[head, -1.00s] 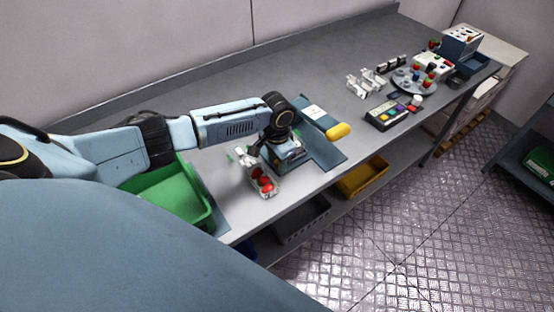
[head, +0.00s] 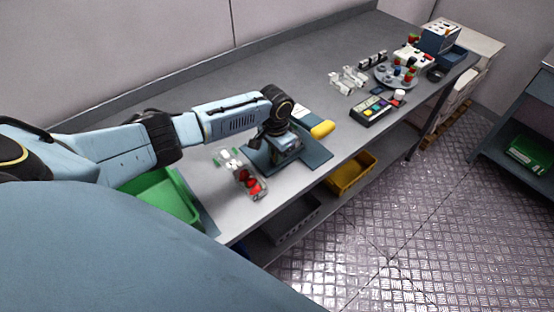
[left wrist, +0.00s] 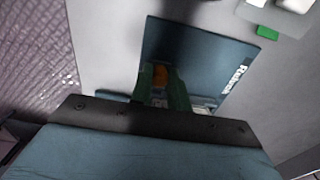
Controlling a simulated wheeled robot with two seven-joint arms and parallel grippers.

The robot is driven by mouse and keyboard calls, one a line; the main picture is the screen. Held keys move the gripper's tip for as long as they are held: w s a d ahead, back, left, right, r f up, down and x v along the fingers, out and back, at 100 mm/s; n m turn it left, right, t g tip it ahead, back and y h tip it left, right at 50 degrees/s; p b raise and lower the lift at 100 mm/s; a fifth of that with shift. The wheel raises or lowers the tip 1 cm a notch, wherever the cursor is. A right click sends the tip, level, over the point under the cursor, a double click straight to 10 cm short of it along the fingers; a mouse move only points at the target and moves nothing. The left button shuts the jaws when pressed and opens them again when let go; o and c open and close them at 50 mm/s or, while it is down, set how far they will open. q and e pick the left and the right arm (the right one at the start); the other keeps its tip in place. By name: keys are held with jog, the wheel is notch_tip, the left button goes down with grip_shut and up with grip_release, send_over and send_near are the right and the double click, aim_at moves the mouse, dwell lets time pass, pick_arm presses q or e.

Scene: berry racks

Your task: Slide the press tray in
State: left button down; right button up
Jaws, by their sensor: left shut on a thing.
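My left gripper (head: 285,143) is low over a flat blue base (head: 314,156) on the bench. In the left wrist view its fingers (left wrist: 162,88) are shut on a small orange part (left wrist: 160,75). A grey-blue block (head: 288,151) sits directly under the gripper; I cannot tell for sure that it is the press tray. A yellow rounded handle (head: 322,129) lies over the base's right side. The base also shows in the left wrist view (left wrist: 190,50), with white lettering. The gripper hides much of the block. My right gripper is out of view.
A clear punnet with red berries (head: 250,182) stands left of the base, near the bench's front edge. A green crate (head: 165,195) is further left. A button panel (head: 370,110) and a round turntable (head: 390,78) stand to the right. The bench behind is clear.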

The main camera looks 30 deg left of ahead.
pick_arm(q)
jog(key=shift+w+d, duration=0.1)
jog(key=shift+w, duration=0.15)
jog(key=shift+s, duration=0.15)
jog(key=c, duration=1.3)
grip_release()
notch_tip(320, 180, up, 14)
jog(key=shift+f+p, duration=0.25)
jog(key=shift+p, duration=0.05)
